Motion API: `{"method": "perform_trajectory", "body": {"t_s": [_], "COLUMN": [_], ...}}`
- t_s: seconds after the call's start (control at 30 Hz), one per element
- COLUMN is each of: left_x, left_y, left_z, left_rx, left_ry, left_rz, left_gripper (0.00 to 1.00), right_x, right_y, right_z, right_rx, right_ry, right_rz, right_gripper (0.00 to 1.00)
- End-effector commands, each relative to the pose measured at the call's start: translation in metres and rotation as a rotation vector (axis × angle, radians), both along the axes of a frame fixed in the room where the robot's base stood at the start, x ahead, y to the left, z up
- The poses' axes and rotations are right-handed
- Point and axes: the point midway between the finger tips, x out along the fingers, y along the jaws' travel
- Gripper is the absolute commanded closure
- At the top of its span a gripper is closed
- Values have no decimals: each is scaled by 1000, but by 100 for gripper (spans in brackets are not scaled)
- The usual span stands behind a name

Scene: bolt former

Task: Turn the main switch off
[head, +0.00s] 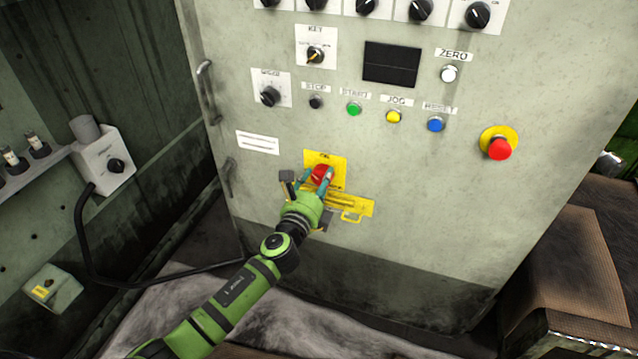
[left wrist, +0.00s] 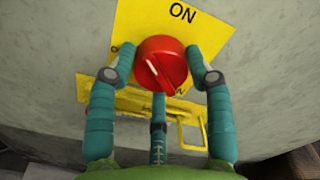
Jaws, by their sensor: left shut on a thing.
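The main switch is a red round knob (head: 321,175) on a yellow plate (head: 338,162), low on the grey cabinet front. In the left wrist view the red knob (left wrist: 160,63) has a pale line across its face, slanting toward the lower right. The plate above it (left wrist: 183,18) reads "ON". My left gripper (head: 321,178) is shut on the knob, with teal fingers on its left and right sides and a third finger below, in the left wrist view (left wrist: 160,75). My right gripper is not in view.
A yellow hasp (head: 352,205) sits just below the knob. A red emergency button (head: 499,148) is to the right. Several buttons and dials, including a green button (head: 354,108), are above. A grey box (head: 103,160) with a cable stands at left.

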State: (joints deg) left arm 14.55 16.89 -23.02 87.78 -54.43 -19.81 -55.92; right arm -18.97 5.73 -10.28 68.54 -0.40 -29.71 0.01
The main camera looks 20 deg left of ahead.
Motion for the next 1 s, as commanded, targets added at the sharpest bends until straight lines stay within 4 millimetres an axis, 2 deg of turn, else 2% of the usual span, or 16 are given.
{"method": "perform_trajectory", "body": {"t_s": [0.03,0.5,0.8,1.0], "left_x": [3,3,3,3], "left_y": [4,6,7,7], "left_z": [9,7,6,5], "left_rx": [-48,-469,-644,-699], "left_ry": [-17,-1,7,10], "left_rz": [8,9,9,10], "left_gripper": [81,81,81,82], "right_x": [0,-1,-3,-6], "right_y": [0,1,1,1], "right_z": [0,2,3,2], "right_rx": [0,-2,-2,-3], "right_ry": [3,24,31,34], "right_rz": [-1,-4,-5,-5], "right_gripper": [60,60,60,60]}}
